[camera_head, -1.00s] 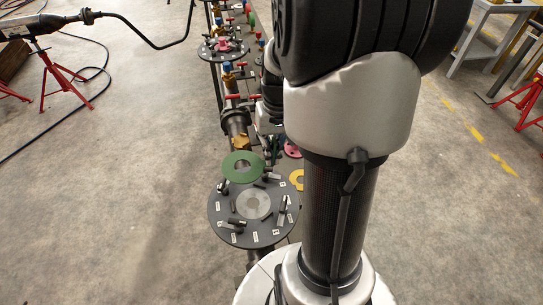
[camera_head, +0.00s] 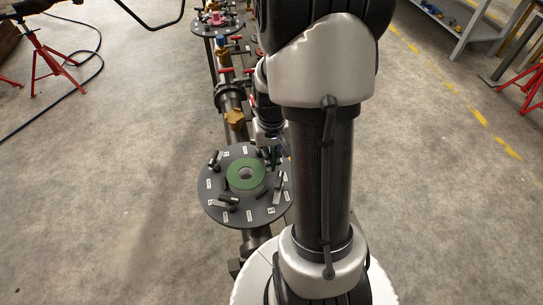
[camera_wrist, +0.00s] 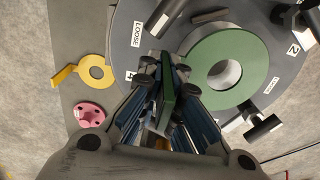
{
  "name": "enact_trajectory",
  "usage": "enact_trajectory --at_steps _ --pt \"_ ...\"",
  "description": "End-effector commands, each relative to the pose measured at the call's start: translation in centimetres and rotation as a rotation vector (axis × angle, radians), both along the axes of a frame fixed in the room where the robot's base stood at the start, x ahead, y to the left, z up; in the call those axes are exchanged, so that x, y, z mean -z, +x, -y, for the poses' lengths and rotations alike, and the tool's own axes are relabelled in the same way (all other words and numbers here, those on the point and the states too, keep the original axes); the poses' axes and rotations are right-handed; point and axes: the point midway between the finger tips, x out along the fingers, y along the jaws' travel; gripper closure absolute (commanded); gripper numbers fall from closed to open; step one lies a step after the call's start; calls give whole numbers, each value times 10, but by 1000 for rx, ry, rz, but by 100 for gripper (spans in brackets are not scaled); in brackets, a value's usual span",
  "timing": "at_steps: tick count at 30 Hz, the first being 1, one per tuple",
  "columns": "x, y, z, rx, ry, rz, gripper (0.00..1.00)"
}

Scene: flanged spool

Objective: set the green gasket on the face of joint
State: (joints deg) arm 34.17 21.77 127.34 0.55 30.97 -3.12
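The green gasket (camera_head: 233,181) is a flat ring over the middle of the dark round joint flange (camera_head: 212,205). In the wrist view the gasket (camera_wrist: 256,54) lies right of my gripper (camera_wrist: 166,88), over the flange (camera_wrist: 125,12). The fingers are closed on an upright green tab that appears to belong to the gasket. In the head view my gripper (camera_head: 272,153) is at the flange's far right edge, partly hidden.
Dark bolts or clamps and white labels, some reading LOOSE, surround the joint face. A yellow tabbed ring (camera_wrist: 97,72) and a pink flanged part (camera_wrist: 89,115) lie left of the flange. The pipe line with valves (camera_head: 235,118) runs away behind it. Floor is open to the left.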

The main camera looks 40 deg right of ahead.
Motion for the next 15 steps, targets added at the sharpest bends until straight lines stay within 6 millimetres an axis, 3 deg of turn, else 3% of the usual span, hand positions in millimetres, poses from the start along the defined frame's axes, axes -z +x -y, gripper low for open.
enact_trajectory --at_steps 3,15 --pt "11 0 0 0 -1 1 100" --pt "11 0 0 0 -1 1 100"
